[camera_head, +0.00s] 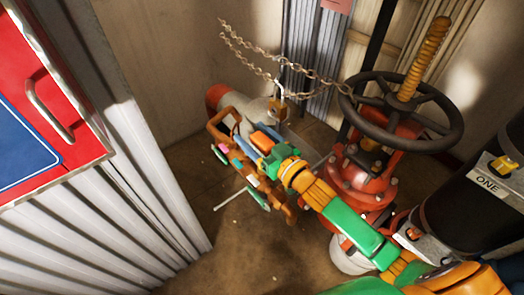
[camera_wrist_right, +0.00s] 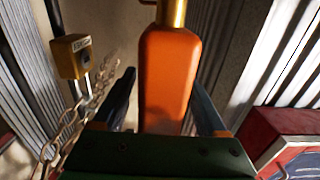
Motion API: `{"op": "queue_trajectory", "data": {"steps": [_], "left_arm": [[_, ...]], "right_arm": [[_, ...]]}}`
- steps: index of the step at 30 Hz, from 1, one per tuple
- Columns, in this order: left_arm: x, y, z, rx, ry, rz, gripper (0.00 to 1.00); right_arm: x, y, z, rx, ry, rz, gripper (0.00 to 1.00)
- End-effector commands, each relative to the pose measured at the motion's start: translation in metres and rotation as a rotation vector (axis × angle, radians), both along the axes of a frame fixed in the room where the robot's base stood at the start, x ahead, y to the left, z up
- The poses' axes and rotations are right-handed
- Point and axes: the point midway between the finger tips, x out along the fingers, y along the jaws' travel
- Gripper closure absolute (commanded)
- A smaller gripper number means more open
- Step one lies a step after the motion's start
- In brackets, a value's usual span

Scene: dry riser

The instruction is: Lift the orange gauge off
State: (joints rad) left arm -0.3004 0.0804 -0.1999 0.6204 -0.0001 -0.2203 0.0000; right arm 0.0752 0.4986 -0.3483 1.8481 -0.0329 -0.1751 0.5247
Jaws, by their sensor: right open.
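The orange gauge (camera_wrist_right: 168,75) shows in the right wrist view as an upright, rounded orange body with a brass neck at its top. My right gripper (camera_wrist_right: 166,112) is open, with one finger on each side of the gauge and a visible gap to each. In the head view the right gripper (camera_head: 265,138) reaches in from the lower right, and a small orange part shows at its fingers. The gauge's lower end is hidden behind the gripper's dark green body. My left gripper is not in view.
A brown rack (camera_head: 222,122) with coloured parts stands beside my right gripper. A chain (camera_head: 245,45) with a brass padlock (camera_head: 278,109) hangs close by. A red valve with a black handwheel (camera_head: 455,125) is at right, a red cabinet (camera_head: 85,125) at left. Floor shows below the rack.

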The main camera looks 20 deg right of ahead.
Motion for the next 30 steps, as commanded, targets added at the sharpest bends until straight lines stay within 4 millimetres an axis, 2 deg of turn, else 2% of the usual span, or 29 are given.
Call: {"op": "queue_trajectory", "data": {"steps": [4, 12, 23, 29, 30], "left_arm": [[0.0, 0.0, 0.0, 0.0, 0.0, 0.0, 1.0], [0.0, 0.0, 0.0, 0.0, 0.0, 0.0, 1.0], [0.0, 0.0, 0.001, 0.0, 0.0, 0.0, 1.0], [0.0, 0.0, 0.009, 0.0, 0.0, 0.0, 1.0], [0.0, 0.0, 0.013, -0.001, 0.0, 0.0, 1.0]], "right_arm": [[0.0, 0.0, 0.0, 0.001, 0.001, 0.0, 0.25], [-0.001, 0.0, 0.0, 0.001, 0.001, 0.0, 0.98], [0.0, 0.0, 0.005, 0.0, -0.001, 0.0, 1.0], [-0.001, 0.0, 0.037, 0.001, -0.005, 0.001, 1.0], [-0.009, 0.003, 0.045, 0.003, -0.002, 0.002, 1.0]]}}
